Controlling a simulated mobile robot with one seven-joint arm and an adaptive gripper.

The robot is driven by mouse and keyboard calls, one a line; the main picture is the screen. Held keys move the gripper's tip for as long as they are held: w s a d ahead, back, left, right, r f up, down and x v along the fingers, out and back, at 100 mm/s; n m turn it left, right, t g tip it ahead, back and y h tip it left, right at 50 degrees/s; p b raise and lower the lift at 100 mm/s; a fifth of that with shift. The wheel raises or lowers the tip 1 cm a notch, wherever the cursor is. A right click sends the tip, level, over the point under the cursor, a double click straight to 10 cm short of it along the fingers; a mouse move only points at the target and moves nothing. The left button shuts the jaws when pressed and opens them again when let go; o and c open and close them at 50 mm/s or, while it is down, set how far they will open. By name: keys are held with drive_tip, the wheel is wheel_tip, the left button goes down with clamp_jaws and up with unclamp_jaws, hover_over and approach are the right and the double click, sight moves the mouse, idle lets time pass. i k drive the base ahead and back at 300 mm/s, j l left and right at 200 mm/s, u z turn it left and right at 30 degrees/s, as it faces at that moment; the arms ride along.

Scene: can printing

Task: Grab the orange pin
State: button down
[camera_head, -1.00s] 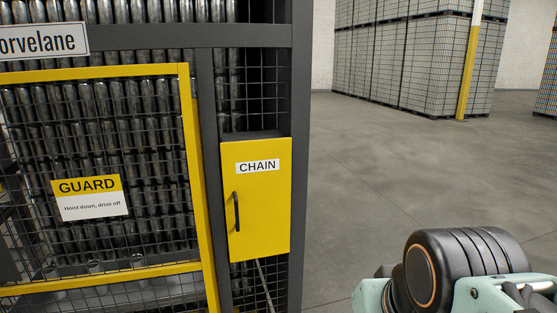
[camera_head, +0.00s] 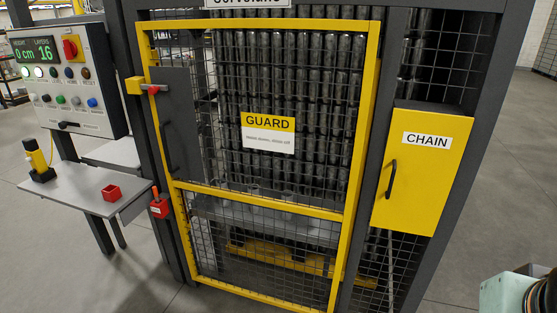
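A small red-orange pin-like piece (camera_head: 155,193) stands up from a red holder (camera_head: 159,209) at the left post of the guard door, beside the grey table. Another small red-orange piece (camera_head: 153,89) lies at the yellow latch block (camera_head: 134,86) higher on the same door edge. Both are too small to tell which is the orange pin. Only a part of my arm shows at the bottom right corner. My gripper's fingers are not in view.
The yellow-framed guard door (camera_head: 260,215) with a grey handle plate is shut. A yellow CHAIN box (camera_head: 423,185) is at its right. At the left are a control panel (camera_head: 75,70) and a grey table (camera_head: 75,188) bearing a red cup (camera_head: 111,192) and a yellow-black device (camera_head: 37,160). Floor is clear at right.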

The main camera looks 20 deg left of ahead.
sight(158, 200)
drive_tip(key=u, duration=1.25)
drive_tip(key=i+j+u, duration=0.5)
drive_tip(key=i+j, duration=0.35)
drive_tip(key=i, duration=0.25)
